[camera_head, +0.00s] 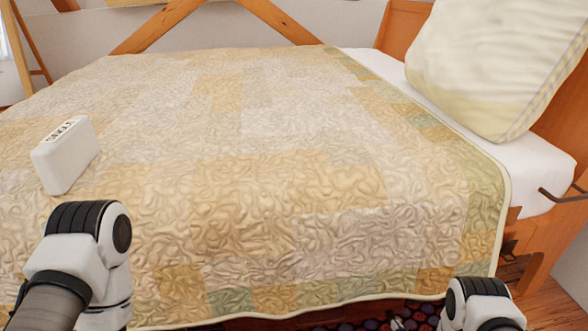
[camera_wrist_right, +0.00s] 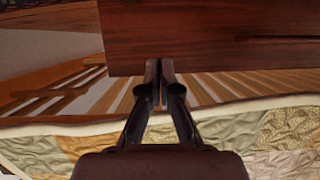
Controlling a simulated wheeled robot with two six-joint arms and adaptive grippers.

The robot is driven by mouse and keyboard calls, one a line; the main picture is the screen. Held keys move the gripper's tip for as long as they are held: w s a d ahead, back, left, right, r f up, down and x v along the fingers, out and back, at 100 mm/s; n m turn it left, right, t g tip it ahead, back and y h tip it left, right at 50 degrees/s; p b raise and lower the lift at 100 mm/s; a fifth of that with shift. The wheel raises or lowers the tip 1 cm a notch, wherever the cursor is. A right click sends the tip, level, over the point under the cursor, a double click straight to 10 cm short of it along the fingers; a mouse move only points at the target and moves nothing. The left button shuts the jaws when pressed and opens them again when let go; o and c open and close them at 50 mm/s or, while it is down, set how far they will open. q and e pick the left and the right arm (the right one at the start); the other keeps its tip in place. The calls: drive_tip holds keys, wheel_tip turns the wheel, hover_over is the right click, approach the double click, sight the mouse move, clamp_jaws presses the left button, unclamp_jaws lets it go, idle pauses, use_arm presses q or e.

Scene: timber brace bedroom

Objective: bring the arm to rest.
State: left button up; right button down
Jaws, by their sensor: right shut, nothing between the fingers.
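My right gripper (camera_wrist_right: 159,68) shows in the right wrist view, with its two dark fingers together and nothing between them. Its tips are in front of the edge of a dark reddish-brown wooden board (camera_wrist_right: 215,40); I cannot tell whether they touch it. In the head view a white and black joint of my right arm is at the bottom right, beside the bed. A joint of my left arm is at the bottom left, in front of the quilt; the left gripper is not seen.
A bed with a patchwork quilt (camera_head: 270,170) fills the head view; the quilt's edge also shows in the wrist view (camera_wrist_right: 225,133). A white lettered box (camera_head: 66,157) is on the quilt at the left. A pillow (camera_head: 490,60) leans on the wooden headboard (camera_head: 400,25). Wooden slats (camera_wrist_right: 215,88) are behind my right fingers.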

drive_tip(key=s+a+r+g, duration=0.3)
drive_tip(key=s+a+r, duration=0.1)
drive_tip(key=a+r, duration=0.4)
drive_tip(key=s+r+m+g+h+p, duration=0.2)
drive_tip(key=s+g, duration=0.9)
drive_tip(key=s, duration=1.8)
wheel_tip(320, 180, up, 39)
drive_tip(key=p, duration=3.7)
drive_tip(key=shift+w+a+r+t, duration=0.15)
drive_tip(key=shift+w+a+t, duration=0.1)
drive_tip(key=shift+a+t, duration=0.1)
